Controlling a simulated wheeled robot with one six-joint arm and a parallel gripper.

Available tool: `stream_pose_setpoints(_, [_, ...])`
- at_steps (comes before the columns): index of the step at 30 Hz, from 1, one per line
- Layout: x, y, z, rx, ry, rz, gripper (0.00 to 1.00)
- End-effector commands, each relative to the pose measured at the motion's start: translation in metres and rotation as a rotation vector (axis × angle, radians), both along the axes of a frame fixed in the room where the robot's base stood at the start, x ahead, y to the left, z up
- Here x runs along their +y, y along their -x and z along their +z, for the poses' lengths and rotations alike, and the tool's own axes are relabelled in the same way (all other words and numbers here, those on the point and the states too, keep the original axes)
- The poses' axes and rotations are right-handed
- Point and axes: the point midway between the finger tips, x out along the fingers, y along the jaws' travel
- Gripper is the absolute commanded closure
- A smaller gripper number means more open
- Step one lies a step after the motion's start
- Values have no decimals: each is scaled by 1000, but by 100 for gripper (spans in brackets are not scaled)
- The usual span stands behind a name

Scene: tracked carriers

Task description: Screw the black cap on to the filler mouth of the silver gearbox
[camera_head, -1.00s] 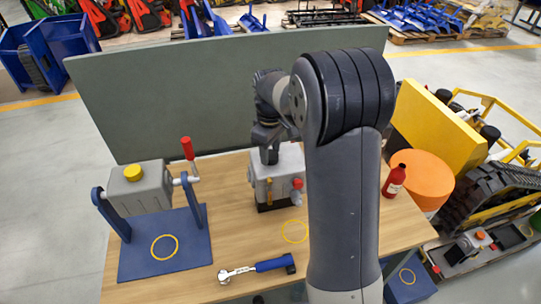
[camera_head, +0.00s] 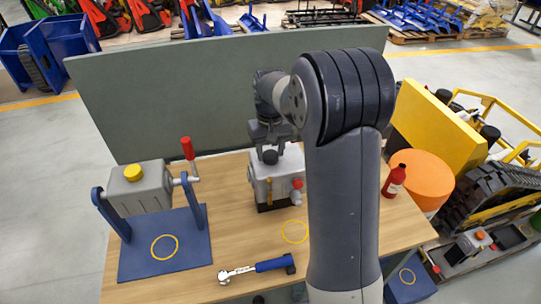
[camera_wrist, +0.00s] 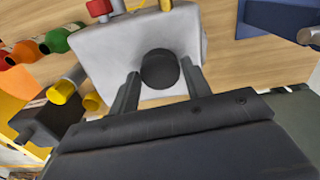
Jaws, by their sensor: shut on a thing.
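The silver gearbox (camera_head: 276,184) stands on the wooden table, with a red knob and a yellow part on its front. The black cap (camera_head: 270,157) is at the top of this gearbox; it shows as a dark round disc in the wrist view (camera_wrist: 160,70). My gripper (camera_head: 269,150) points down from above, its fingers on either side of the cap and shut on it. In the wrist view my gripper (camera_wrist: 161,85) also flanks the cap. The filler mouth is hidden under the cap. I cannot tell whether the cap is seated.
A grey box with a yellow cap (camera_head: 140,187) and a red-handled crank sits in a blue stand (camera_head: 190,250) at left. A blue-handled wrench (camera_head: 258,267) lies at the front. A red bottle (camera_head: 394,181) stands at right. A grey-green panel (camera_head: 180,100) rises behind the table.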

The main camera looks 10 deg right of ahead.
Motion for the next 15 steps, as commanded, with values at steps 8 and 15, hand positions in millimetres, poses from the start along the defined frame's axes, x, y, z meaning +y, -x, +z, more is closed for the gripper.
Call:
stream_pose_setpoints(8, [0, 0, 0, -1, 0, -176, 48])
stream_pose_setpoints(15, [0, 0, 0, -1, 0, -172, 29])
